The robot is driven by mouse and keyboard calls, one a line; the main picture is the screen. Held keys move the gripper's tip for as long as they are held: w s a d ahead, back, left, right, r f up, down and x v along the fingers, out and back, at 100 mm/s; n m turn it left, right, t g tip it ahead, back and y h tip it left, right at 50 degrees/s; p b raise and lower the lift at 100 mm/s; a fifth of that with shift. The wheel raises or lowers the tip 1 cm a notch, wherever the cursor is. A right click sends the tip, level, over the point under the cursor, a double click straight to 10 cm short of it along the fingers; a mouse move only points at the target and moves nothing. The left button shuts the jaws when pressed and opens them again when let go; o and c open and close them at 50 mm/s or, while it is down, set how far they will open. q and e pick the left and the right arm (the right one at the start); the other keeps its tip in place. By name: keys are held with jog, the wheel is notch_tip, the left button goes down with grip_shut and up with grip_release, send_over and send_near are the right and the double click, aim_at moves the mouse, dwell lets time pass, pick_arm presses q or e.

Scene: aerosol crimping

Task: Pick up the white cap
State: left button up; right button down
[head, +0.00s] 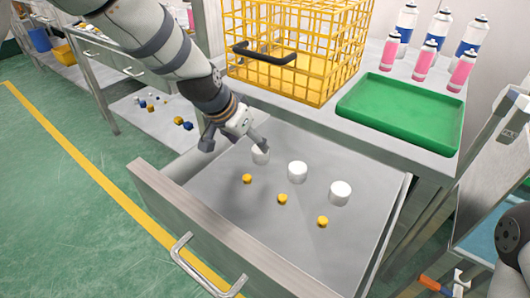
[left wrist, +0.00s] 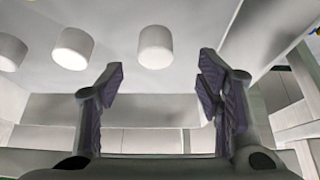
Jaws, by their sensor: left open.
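Three white caps stand in a row in the open grey drawer (head: 225,190): a left one (head: 260,156), a middle one (head: 297,172) and a right one (head: 340,193). My left gripper (head: 236,144) is open and empty over the drawer, its fingers spread just beside the left cap and partly in front of it. In the left wrist view, one white cap (left wrist: 155,48) lies beyond the fingertips, between the two open fingers (left wrist: 162,68). Two more caps (left wrist: 73,47) show to its left. My right gripper is not in view.
Three small yellow pieces (head: 282,199) lie in front of the caps. Behind the drawer stand a yellow wire cage (head: 330,45), an empty green tray (head: 400,111) and several spray cans (head: 428,60). The drawer's front wall (head: 200,220) has a handle (head: 190,270).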

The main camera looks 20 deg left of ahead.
aim_at(260, 154)
pick_arm(q)
jog(key=x, duration=0.4)
jog(key=b+x, duration=0.1)
jog(key=x, duration=0.1)
jog(key=shift+w+d+f, duration=0.25)
jog(key=shift+w+d, duration=0.05)
jog(key=shift+d, duration=0.1)
jog(key=shift+r, duration=0.1)
jog(key=shift+c, duration=0.6)
jog(key=c, duration=0.6)
